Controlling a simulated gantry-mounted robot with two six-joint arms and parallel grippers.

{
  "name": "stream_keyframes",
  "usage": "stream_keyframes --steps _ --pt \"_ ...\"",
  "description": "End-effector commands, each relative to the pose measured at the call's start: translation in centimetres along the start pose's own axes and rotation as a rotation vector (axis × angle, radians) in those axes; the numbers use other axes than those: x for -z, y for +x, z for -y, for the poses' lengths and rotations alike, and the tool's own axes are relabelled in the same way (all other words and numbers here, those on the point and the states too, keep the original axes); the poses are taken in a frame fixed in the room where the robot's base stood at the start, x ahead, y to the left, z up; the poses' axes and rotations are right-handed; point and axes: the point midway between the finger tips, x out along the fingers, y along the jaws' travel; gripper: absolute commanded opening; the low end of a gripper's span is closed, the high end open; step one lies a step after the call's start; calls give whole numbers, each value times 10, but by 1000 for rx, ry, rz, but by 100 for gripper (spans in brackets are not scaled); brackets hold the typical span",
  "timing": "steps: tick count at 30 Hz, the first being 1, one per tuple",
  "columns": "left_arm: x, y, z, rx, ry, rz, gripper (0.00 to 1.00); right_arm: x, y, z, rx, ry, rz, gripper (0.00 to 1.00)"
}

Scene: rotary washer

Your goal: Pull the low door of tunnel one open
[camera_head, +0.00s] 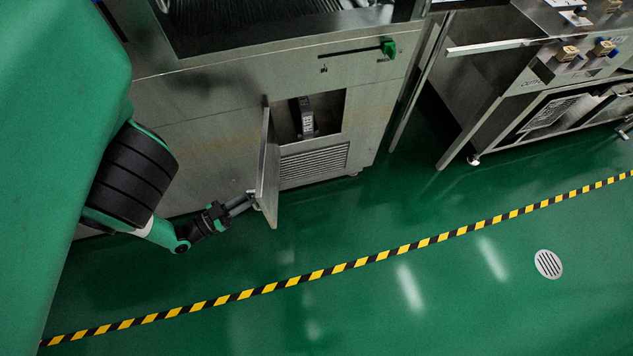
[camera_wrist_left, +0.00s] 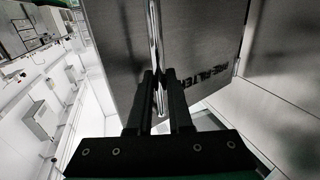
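The low door (camera_head: 267,170) of the steel machine stands swung out from the front panel, hinged on its left side, with the opening to its right exposed. My left gripper (camera_head: 246,201) is at the door's outer face near its lower free edge. In the left wrist view the door (camera_wrist_left: 205,60) fills the middle, with dark lettering on it. A slim metal bar handle (camera_wrist_left: 155,40) runs between the two black fingers of my left gripper (camera_wrist_left: 159,78), which appear closed on it. My right gripper is not in view.
Inside the opening is a grey device (camera_head: 306,116), above a louvred vent (camera_head: 314,162). Another steel machine (camera_head: 520,80) stands to the right. The green floor is clear, with a yellow-black stripe (camera_head: 345,266) and a drain (camera_head: 548,264).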

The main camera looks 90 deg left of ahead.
Motion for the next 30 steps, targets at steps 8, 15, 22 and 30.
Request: stream_keyframes --steps 8,15,22,30 --pt "-1 0 0 1 0 2 47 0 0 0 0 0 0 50" --pt "0 -4 1 3 2 0 47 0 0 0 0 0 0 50" --pt "-3 -47 2 9 5 4 47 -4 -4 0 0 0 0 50" --pt "-4 -104 1 4 3 5 47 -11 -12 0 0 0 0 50"
